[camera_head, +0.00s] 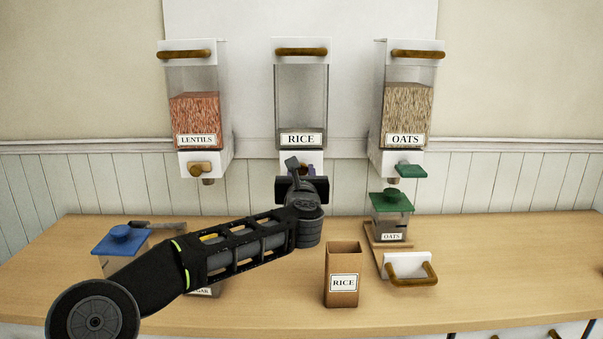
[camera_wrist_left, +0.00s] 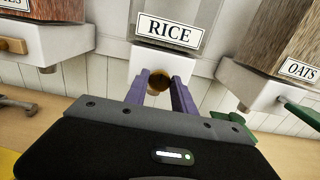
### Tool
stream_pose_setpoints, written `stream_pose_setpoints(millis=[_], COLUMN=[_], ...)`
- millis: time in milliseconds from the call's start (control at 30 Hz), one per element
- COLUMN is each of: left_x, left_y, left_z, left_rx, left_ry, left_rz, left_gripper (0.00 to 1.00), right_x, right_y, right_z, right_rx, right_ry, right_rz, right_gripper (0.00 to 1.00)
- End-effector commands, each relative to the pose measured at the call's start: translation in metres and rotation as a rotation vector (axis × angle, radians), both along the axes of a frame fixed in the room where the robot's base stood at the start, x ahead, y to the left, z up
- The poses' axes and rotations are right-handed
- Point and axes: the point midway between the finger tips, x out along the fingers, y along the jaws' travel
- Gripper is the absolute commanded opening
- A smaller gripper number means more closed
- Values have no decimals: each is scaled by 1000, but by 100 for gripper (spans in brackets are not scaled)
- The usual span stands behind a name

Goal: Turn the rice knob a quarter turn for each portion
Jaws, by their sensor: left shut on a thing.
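The rice dispenser (camera_head: 302,105) hangs on the wall in the middle, with a clear window, and no grain can be made out behind it. Its brown round knob (camera_wrist_left: 157,82) shows in the left wrist view between the two purple fingers of my left gripper (camera_wrist_left: 158,88). The gripper is shut on this knob below the RICE label. In the head view my own wrist hides the knob and most of the gripper (camera_head: 301,165). An open brown box labelled RICE (camera_head: 343,285) stands upright on the counter, in front and right of the dispenser. My right gripper is not in view.
The lentils dispenser (camera_head: 195,110) hangs left and the oats dispenser (camera_head: 407,110) right, with a green handle (camera_head: 411,170). A green-lidded oats jar (camera_head: 392,222) and a white piece with a wooden handle (camera_head: 409,268) are at right. A blue-lidded container (camera_head: 120,240) is behind my left arm.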

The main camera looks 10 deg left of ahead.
Motion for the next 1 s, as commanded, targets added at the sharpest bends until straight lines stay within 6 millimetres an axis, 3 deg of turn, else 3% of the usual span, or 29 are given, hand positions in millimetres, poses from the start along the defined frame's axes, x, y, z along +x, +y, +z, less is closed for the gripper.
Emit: stream_pose_setpoints(millis=[467, 1000], left_x=[0, 0], left_y=[-1, -3], left_z=[0, 1], left_rx=[138, 593], left_ry=[34, 151], left_rz=[1, -1], left_gripper=[0, 0], right_x=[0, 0], right_y=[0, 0], right_z=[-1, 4], right_rx=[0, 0], right_ry=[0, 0], right_rz=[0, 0], right_gripper=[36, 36])
